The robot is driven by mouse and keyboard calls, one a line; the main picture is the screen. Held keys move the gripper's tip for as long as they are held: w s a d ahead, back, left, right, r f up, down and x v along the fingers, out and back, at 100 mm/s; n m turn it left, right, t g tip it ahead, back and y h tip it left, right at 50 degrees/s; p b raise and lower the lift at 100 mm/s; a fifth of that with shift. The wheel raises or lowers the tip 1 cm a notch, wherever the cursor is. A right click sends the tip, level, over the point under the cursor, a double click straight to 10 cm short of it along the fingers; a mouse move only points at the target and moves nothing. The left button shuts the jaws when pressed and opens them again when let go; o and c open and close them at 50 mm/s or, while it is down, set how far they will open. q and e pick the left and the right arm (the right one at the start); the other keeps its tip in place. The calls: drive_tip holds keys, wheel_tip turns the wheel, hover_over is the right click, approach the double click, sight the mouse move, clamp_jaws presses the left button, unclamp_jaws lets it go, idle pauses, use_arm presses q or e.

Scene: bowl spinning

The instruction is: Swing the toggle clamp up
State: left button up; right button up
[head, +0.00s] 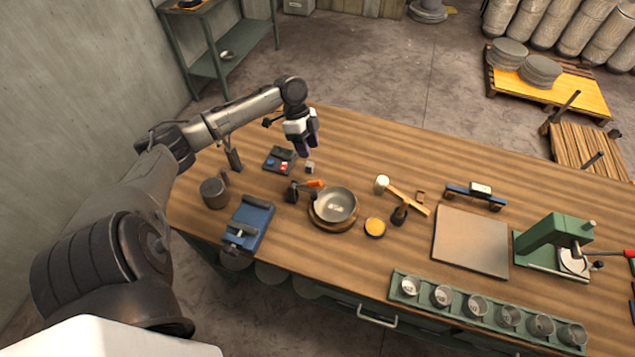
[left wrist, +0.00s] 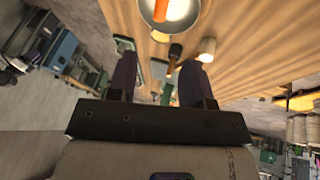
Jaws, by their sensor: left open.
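The toggle clamp (head: 293,193) stands on the wooden bench at the left side of the steel bowl (head: 335,204). Its orange handle (head: 315,184) lies low and reaches toward the bowl rim. My left gripper (head: 308,146) is open and empty, above the bench on the far side of the clamp and apart from it. In the left wrist view, the open fingers (left wrist: 160,82) show with the bowl (left wrist: 183,8) and an orange handle (left wrist: 160,11) beyond them at the top. My right gripper is not in view.
A control box (head: 280,160) and a small grey block (head: 310,167) lie near the left gripper. A mallet (head: 405,200) and yellow tin (head: 375,227) are right of the bowl. A blue vise (head: 249,224) and dark cylinder (head: 214,193) stand left. The far bench strip is clear.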

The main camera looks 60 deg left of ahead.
sight(319, 184)
use_arm(q)
drive_tip(key=p+x, duration=0.1)
drive_tip(key=x, duration=1.2)
drive_tip(key=shift+f, duration=0.2)
clamp_jaws()
